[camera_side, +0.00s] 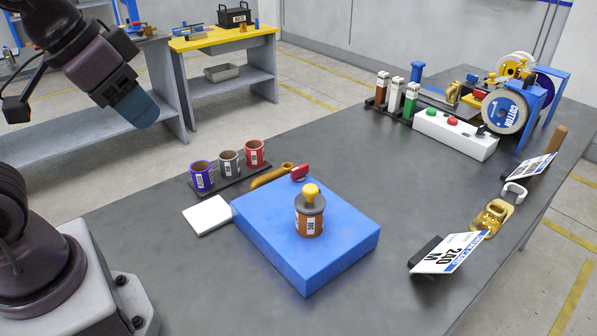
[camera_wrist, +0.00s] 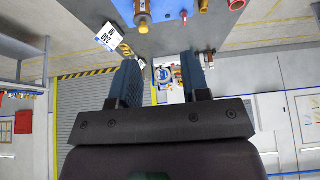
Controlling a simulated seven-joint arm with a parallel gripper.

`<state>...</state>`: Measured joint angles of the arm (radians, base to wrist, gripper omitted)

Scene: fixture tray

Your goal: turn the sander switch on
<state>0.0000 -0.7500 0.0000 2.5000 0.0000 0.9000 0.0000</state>
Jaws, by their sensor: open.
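A long white control box (camera_side: 455,136) stands at the far right of the table in the side view. On its top are a green button (camera_side: 430,112), a red button (camera_side: 452,121) and a small dark switch (camera_side: 482,130) at the right end. No label naming the sander is readable. Beside the box stands a machine with a large wheel marked COTTON (camera_side: 504,112) and a blue frame. My gripper (camera_side: 142,113) is high at the upper left, far from the box. In the wrist view its two fingers (camera_wrist: 160,60) are apart with nothing between them; the distant machine shows small beyond them.
A blue block (camera_side: 265,240) with a brown yellow-topped can (camera_side: 310,215) on it stands mid-table. Several cups sit in a dark rack (camera_side: 230,180). Bare table lies between block and control box.

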